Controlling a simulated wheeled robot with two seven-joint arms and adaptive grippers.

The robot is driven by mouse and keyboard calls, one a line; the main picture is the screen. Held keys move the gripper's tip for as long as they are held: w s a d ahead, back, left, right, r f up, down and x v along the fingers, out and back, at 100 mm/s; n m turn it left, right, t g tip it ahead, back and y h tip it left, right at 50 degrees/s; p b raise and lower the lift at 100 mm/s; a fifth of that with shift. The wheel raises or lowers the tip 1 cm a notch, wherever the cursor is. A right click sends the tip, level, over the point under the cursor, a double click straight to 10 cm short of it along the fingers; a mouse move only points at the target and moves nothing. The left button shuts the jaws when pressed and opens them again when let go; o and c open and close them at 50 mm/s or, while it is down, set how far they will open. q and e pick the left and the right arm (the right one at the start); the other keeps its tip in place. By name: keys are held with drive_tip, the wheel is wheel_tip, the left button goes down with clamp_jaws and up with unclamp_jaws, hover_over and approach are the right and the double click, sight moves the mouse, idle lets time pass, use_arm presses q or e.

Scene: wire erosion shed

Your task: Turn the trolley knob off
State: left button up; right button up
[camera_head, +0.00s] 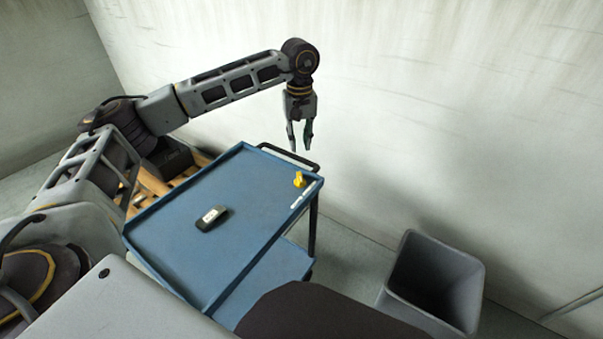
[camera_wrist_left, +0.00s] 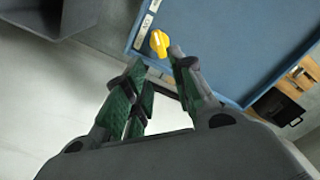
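The blue trolley (camera_head: 235,190) stands below my left arm, with a black push handle at its far end. The yellow trolley knob (camera_head: 299,180) sits at the far right corner of the top, beside small white labels. In the left wrist view the knob (camera_wrist_left: 159,42) shows just beyond the fingertips, and the trolley top (camera_wrist_left: 235,40) lies to its right. My left gripper (camera_head: 300,148) is above the handle end, near the knob and apart from it in the head view. Its fingers (camera_wrist_left: 158,75) are parted with nothing between them. My right gripper is not in view.
A small dark device (camera_head: 211,218) with a pale screen lies on the trolley top. A grey open bin (camera_head: 433,283) stands to the right of the trolley. A wooden pallet (camera_head: 150,184) is behind its left side. A pale wall runs behind.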

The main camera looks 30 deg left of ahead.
sight(300, 176)
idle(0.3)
use_arm(q)
wheel_tip(300, 176, down, 13)
drive_tip(key=b, duration=0.3)
drive_tip(key=shift+r, duration=0.1)
drive_tip(key=shift+f, duration=0.45)
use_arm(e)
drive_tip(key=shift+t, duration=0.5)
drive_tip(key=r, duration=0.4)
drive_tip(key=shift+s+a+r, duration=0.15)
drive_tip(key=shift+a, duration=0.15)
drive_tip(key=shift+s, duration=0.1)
use_arm(q)
clamp_jaws()
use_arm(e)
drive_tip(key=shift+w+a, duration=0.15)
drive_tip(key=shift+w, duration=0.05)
